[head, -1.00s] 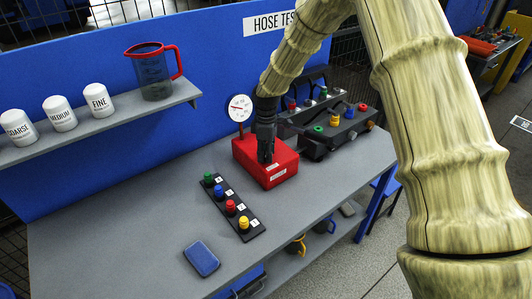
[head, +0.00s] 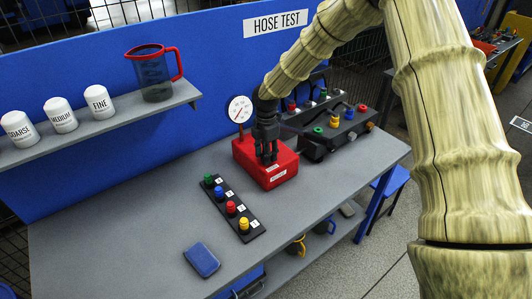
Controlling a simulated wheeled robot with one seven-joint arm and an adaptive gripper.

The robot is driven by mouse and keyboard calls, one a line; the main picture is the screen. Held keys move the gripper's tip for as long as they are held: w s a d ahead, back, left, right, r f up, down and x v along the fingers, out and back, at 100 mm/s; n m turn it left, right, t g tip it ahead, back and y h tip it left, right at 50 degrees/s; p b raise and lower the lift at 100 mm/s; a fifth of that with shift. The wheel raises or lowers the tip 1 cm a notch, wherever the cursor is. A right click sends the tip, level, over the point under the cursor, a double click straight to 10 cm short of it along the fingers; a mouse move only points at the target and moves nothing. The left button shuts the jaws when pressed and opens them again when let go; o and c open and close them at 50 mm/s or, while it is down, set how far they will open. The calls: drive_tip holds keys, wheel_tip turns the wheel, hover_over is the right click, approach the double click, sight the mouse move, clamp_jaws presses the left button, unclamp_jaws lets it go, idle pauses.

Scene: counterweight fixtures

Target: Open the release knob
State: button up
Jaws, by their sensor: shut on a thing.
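The red box (head: 282,178) stands on the grey bench, with white labels on its front edge and a round white gauge (head: 239,109) at its back left. My gripper (head: 267,158) points down onto the top of the red box. Its two dark fingers are shut on a small part there, which I take to be the release knob. The fingers hide the knob, so its shape and angle cannot be seen.
A black strip with coloured knobs (head: 233,208) and a blue pad (head: 202,260) lie in front. A black case with coloured knobs (head: 340,135) stands close right. A shelf (head: 125,122) holds a jug (head: 151,72) and white jars. The bench's left side is clear.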

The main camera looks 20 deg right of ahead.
drive_tip(key=shift+w+n, duration=0.1)
drive_tip(key=shift+n, duration=0.2)
drive_tip(key=shift+r, duration=0.1)
drive_tip(key=o, duration=1)
drive_tip(key=shift+o, duration=0.2)
wheel_tip(320, 180, up, 12)
